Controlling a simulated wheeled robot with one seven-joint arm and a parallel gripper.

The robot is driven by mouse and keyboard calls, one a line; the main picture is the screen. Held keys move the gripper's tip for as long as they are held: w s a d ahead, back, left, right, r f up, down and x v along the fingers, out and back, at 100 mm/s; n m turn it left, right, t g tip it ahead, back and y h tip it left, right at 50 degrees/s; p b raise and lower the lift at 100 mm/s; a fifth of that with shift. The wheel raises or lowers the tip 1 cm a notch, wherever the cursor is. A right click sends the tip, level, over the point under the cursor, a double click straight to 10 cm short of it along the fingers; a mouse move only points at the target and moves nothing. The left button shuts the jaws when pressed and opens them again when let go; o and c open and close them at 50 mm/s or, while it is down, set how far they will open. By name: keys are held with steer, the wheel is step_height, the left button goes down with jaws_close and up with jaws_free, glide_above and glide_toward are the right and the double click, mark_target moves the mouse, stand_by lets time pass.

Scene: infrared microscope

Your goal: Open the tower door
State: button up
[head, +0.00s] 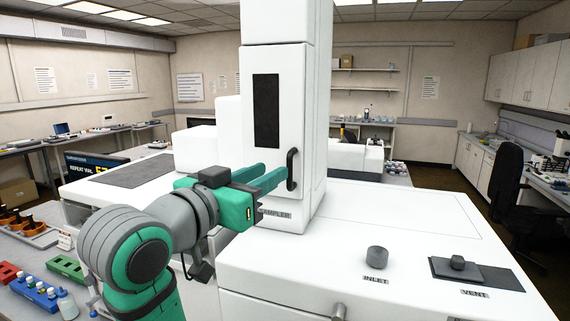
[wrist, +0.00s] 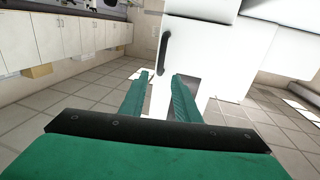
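The white tower (head: 283,60) stands on the instrument in the middle of the head view. Its door (head: 262,170) has a dark window strip and looks closed. A black vertical bar handle (head: 291,170) is on the door's right side. My green gripper (head: 276,169) is at handle height, just left of and close to the handle, with fingers apart. In the wrist view the handle (wrist: 163,52) is beyond the fingertips, in line with the gap between the two fingers (wrist: 158,75). No contact is clear. The gap looks empty.
Racks with vials (head: 40,292) stand on the bench at lower left. A black chair (head: 525,200) stands at right.

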mark_target(288, 162)
steer(key=x, duration=0.7)
steer(key=shift+w+d, duration=0.1)
steer(key=shift+w, duration=0.1)
jaws_close()
